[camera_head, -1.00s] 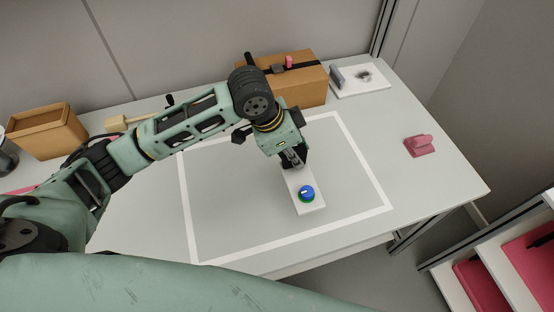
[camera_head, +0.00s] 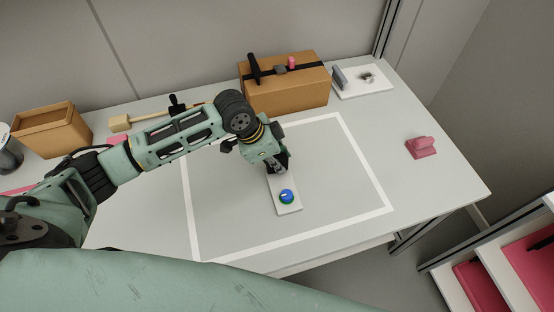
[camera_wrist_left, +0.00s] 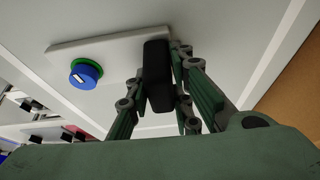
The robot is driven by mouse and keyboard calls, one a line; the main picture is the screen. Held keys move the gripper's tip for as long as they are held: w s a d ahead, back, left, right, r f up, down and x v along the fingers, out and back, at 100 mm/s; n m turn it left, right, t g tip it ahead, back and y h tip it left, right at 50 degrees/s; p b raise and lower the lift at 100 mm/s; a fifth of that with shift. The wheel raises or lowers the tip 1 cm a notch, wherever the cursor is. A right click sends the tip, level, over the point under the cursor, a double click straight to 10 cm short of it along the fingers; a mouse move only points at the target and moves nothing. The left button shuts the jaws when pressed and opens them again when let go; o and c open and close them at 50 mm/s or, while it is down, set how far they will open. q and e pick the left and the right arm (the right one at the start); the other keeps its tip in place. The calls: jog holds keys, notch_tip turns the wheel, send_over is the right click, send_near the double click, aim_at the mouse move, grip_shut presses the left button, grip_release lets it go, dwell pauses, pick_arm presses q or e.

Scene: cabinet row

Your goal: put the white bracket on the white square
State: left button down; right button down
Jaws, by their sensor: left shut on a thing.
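The white bracket (camera_head: 291,208) is a narrow white plate with a blue and green knob (camera_head: 286,197) near its front end. It also shows in the left wrist view (camera_wrist_left: 118,47), with a black upright block (camera_wrist_left: 157,75) on it. My left gripper (camera_head: 278,170) is shut on this block at the plate's back end. The bracket is inside the outline of the white square (camera_head: 364,163), a large white frame marked on the grey table. I cannot tell whether the plate touches the table. My right gripper is not in view.
A brown box (camera_head: 285,92) with a black strap stands at the back. A white plate with a grey handle (camera_head: 373,87) is to its right. A pink handled block (camera_head: 421,148) lies at right. An open brown bin (camera_head: 48,132) and a mallet (camera_head: 121,123) are at left.

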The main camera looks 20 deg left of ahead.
pick_arm(q)
jog(key=c, duration=1.5)
grip_release()
jog(key=shift+f, duration=0.1)
jog(key=shift+c, duration=0.2)
jog(key=v, duration=1.2)
